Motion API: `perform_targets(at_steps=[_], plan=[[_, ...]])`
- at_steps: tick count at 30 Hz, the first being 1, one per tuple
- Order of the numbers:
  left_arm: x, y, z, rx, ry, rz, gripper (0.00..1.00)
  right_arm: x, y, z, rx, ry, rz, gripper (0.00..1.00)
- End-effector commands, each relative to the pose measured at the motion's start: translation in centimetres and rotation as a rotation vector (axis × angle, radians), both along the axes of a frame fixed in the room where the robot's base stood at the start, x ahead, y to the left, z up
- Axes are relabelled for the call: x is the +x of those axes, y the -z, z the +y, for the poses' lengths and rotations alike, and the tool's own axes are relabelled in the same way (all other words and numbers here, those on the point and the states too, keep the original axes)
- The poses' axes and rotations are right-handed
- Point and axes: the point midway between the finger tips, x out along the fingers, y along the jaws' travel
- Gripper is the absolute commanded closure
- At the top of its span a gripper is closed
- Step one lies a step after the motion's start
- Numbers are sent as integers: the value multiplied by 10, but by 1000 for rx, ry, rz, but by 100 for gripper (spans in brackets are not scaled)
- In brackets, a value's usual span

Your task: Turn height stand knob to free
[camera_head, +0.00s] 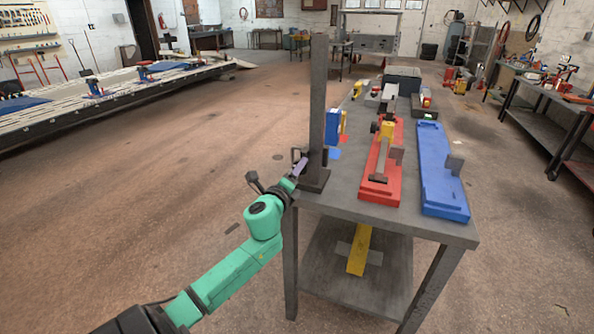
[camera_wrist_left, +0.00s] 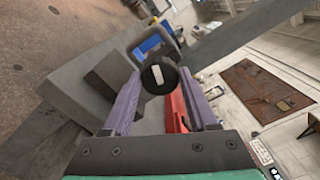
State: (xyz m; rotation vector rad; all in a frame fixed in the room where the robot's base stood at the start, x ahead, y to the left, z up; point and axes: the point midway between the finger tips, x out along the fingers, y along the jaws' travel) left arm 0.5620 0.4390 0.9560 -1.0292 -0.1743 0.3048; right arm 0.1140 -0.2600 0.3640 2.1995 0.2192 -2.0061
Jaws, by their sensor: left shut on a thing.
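The height stand (camera_head: 317,95) is a tall dark grey post on a square foot at the table's near left corner. Its knob (camera_wrist_left: 158,78) is round and black with a white bar mark, seen face-on in the left wrist view. The white bar points nearly up and down in that view, slightly tilted. My left gripper (camera_head: 298,167) is at the lower part of the post, on its left side. In the left wrist view its two purple fingers (camera_wrist_left: 160,92) are on either side of the knob, shut on it. The gripper mostly hides the knob in the head view. My right gripper is not in view.
The grey table (camera_head: 342,200) bears a red fixture (camera_head: 381,185) and a blue fixture (camera_head: 440,180) right of the stand. A blue part (camera_head: 334,126) stands just behind the post. A yellow piece (camera_head: 358,255) lies on the lower shelf. Open floor lies to the left.

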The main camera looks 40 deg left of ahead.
Motion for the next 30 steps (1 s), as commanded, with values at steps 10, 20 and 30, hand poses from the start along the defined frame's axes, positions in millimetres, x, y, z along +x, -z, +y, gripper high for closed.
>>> perform_targets(at_steps=[10, 20, 30], plan=[[0, 0, 0, -234, -1, -82, 97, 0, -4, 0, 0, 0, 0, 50], [0, 0, 1, -324, 0, -115, 97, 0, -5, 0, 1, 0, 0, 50], [0, 0, 1, -334, 0, -119, 97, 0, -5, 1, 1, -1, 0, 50]])
